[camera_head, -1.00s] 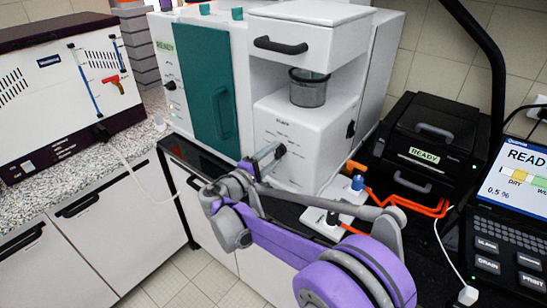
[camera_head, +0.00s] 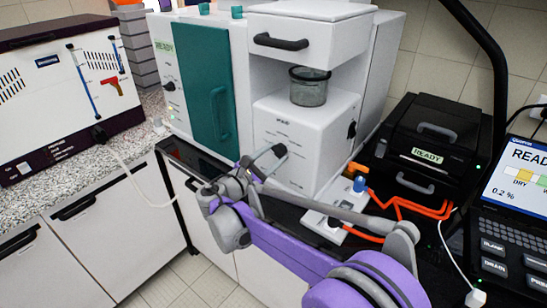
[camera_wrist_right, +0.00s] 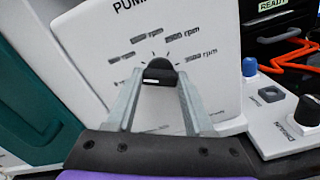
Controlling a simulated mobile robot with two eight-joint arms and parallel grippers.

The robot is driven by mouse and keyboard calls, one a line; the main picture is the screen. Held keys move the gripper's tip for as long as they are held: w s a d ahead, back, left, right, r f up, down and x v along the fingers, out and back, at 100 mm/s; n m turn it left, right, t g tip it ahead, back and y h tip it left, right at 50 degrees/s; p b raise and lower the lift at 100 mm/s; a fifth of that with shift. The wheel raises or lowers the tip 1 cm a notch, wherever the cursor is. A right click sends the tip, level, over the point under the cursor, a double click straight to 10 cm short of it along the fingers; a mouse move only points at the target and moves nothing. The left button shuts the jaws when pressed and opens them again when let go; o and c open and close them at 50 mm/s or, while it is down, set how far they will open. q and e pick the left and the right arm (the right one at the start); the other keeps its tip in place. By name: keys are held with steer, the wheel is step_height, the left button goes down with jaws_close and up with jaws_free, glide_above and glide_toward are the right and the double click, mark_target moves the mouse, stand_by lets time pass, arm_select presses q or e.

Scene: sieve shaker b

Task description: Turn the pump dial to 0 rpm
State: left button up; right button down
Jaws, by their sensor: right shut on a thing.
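The pump dial (camera_wrist_right: 158,72) is a small black knob on the front of the white pump unit (camera_wrist_right: 85,50), with rpm labels fanned around it. I cannot tell which mark it points at. In the head view the dial (camera_head: 279,150) sits low on the unit's front face, below a clear grey jar. My right gripper (camera_wrist_right: 160,82) is shut on the dial, one finger on each side. In the head view my right gripper (camera_head: 268,161) reaches the dial from the lower left. My left gripper is not in view.
A teal-doored cabinet (camera_head: 207,95) stands left of the pump unit. Right of it is a white control box (camera_head: 335,222) with a blue knob (camera_head: 359,184). Orange tubing (camera_head: 410,205) lies beside a black device (camera_head: 428,140). A screen (camera_head: 522,165) stands far right.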

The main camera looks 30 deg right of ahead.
steer(key=n+b, duration=0.1)
steer(key=n, duration=0.3)
steer(key=shift+n, duration=0.4)
stand_by(0.4)
steer(key=shift+c, duration=1.4)
jaws_free()
steer(key=shift+a, duration=0.1)
steer(key=v, duration=1)
steer(key=shift+a+b, duration=0.3)
steer(key=shift+s, duration=0.15)
